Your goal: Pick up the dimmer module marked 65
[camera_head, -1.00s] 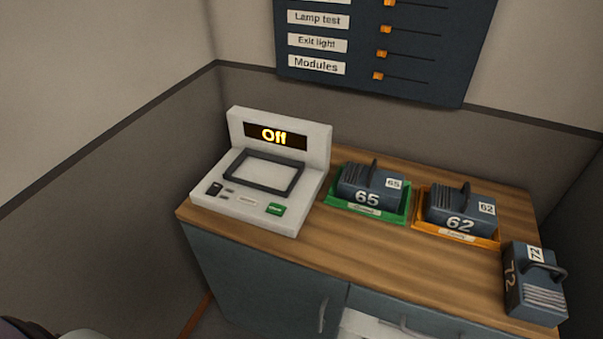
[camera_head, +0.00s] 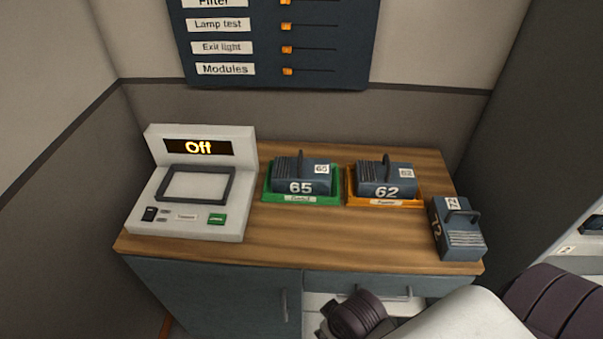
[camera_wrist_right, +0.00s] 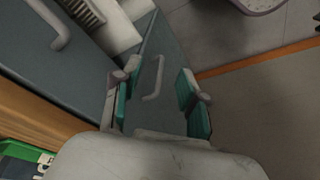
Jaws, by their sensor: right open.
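The dimmer module marked 65 (camera_head: 301,179) is dark blue-grey with a top handle and sits upright in a green tray (camera_head: 302,199) on the wooden counter. Part of the green tray also shows at the lower left of the right wrist view (camera_wrist_right: 18,150), cut off by the edge. My right gripper (camera_wrist_right: 158,95) is open and empty in its wrist view, in front of the cabinet front and apart from the module. My right arm enters the head view from the lower right; its fingers are hidden there. My left gripper is out of view.
Module 62 (camera_head: 387,180) sits in an orange tray (camera_head: 385,202). Module 72 (camera_head: 458,232) stands at the counter's right end. A console reading "Off" (camera_head: 192,187) stands at the left. The wooden counter (camera_head: 330,238) is clear in front. A drawer below appears partly open.

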